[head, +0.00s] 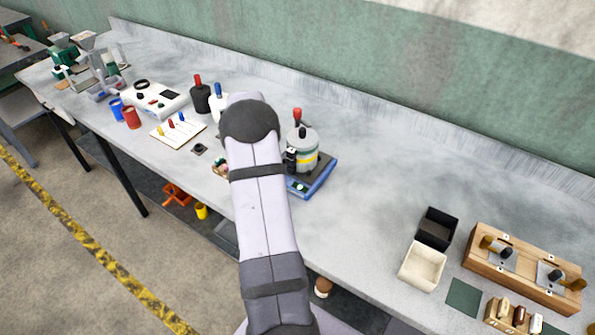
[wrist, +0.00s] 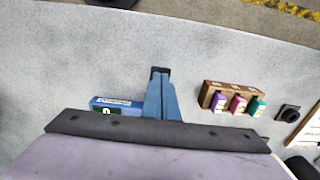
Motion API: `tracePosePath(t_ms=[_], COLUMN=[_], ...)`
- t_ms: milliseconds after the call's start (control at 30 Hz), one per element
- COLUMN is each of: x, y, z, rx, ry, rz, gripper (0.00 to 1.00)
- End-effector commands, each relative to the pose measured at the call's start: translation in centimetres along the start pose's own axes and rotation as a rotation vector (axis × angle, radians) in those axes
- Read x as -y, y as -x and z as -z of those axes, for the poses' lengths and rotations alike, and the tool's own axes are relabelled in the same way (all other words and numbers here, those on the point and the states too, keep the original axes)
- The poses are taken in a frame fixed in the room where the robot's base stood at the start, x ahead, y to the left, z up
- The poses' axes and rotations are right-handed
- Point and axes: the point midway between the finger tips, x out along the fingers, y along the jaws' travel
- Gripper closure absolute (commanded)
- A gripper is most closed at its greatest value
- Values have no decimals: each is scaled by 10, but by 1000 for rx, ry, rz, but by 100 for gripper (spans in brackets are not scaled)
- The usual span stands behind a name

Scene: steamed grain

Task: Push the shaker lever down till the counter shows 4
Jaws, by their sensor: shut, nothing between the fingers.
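The shaker stands on the bench right of my arm in the head view: a grey jar with a yellow band (head: 305,158) on a blue base (head: 318,183). A red knob (head: 297,114), apparently the lever's end, stands up behind the jar. A small lit counter (head: 300,187) is on the base front. In the wrist view the base (wrist: 128,103) shows partly, with its counter (wrist: 107,110); its digit is too small to read surely. My gripper (wrist: 160,72) is shut and empty in the wrist view, right of the base. My arm hides it in the head view.
A wooden block with purple, pink and teal pieces (wrist: 236,98) is right of my gripper in the wrist view. Black and cream trays (head: 421,266) lie right; bench between is clear.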

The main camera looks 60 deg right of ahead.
Motion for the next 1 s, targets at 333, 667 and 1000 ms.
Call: tracePosePath(t_ms=[333, 667, 1000], x=[0, 0, 0], y=[-6, 19, 48], z=[0, 0, 0], rx=[-1, -1, -1], ry=[0, 0, 0], rz=[0, 0, 1], gripper=[100, 100, 100])
